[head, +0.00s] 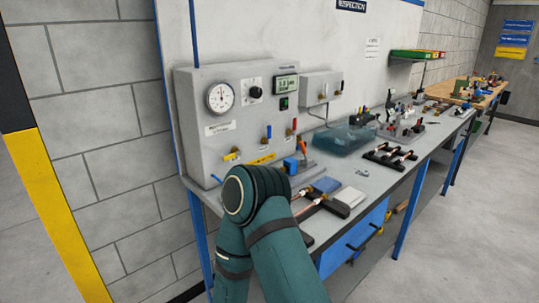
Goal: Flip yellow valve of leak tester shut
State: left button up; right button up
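The leak tester (212,105) is a grey box standing at the near end of the bench against the wall board. It has a round dial gauge (220,97), a black knob and a small green-lit display (286,84). The yellow valve (232,155) is low on its front, left of the yellow label strip (262,159). Its handle looks close to level with a slight tilt; I cannot tell its exact setting. A blue-handled and a red-handled valve sit to its right. My teal arm is bent in front of the bench, below the tester. Neither gripper shows.
The grey bench (372,178) runs away to the right. Copper tube pieces in black fixtures (390,157), a blue cloth (326,185), a white block (350,196) and a teal tray (345,139) lie on it. A blue drawer (355,237) is below. Floor at right is clear.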

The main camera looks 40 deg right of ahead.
aim_at(231, 156)
jog(key=i+z, duration=0.2)
jog(key=z, duration=0.2)
jog(key=i+j+z, duration=0.15)
jog(key=z, duration=0.2)
jog(key=i+j+z, duration=0.15)
jog(key=z, duration=0.25)
jog(key=i+j+z, duration=0.15)
jog(key=z, duration=0.25)
jog(key=j, duration=0.1)
